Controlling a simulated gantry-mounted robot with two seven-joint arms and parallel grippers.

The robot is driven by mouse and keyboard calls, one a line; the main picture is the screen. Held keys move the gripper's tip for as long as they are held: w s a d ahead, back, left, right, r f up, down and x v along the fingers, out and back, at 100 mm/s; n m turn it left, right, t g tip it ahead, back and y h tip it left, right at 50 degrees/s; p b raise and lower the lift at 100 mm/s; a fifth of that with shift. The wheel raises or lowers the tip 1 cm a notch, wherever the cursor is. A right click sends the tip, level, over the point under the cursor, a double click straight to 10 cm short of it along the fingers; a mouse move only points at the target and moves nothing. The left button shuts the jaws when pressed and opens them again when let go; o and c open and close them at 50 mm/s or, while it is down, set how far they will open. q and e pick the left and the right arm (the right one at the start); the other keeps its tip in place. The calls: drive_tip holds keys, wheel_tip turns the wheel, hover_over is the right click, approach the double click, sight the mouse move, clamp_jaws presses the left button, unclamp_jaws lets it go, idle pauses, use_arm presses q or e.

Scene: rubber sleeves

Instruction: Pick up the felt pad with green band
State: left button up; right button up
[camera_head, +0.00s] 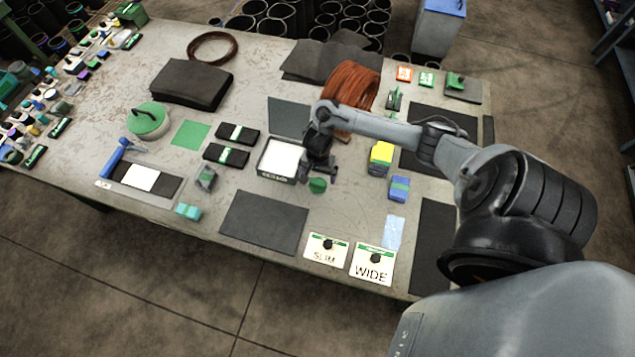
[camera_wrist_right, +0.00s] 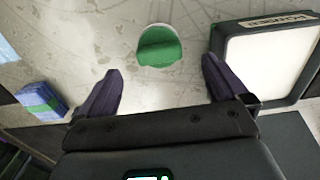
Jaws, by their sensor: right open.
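A small round green piece (camera_head: 318,185) lies on the table just below my right gripper (camera_head: 318,170). In the right wrist view the same piece (camera_wrist_right: 160,46) is green with a pale rim, ahead of and between the fingertips. My right gripper (camera_wrist_right: 162,80) is open and empty, apart from it. Two dark flat pads with green and white bands, one (camera_head: 237,134) above the other (camera_head: 226,155), lie left of the white-topped tray. A blue stack with a green band (camera_head: 399,188) lies at the right; it also shows in the wrist view (camera_wrist_right: 40,101). I cannot tell which is the felt pad.
The white-topped tray (camera_head: 262,172) stands close left of my right gripper. A copper-coloured coil (camera_head: 352,86) is behind it. A yellow-topped block (camera_head: 381,153) and cards labelled SLIM (camera_head: 326,250) and WIDE (camera_head: 372,264) are nearby. Bare tabletop lies in front of the green piece.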

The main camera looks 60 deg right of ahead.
sight(318, 182)
drive_tip(key=shift+s+f+b, duration=0.1)
drive_tip(key=shift+f+b, duration=1.05)
drive_tip(key=shift+f, duration=2.15)
drive_tip(key=shift+c, duration=0.3)
drive_tip(key=c, duration=1)
drive_tip(key=shift+r, duration=0.1)
drive_tip(key=shift+c, duration=0.2)
drive_tip(key=shift+r+p, duration=0.45)
drive_tip(key=shift+r, duration=0.4)
wheel_tip(318, 182, up, 2)
drive_tip(key=shift+r+p, duration=0.25)
drive_tip(key=shift+p, duration=0.3)
drive_tip(key=s+r+p, duration=0.3)
drive_tip(key=s+r, duration=0.3)
drive_tip(key=s, duration=0.5)
drive_tip(key=shift+s+d+r, duration=0.3)
drive_tip(key=shift+r, duration=0.05)
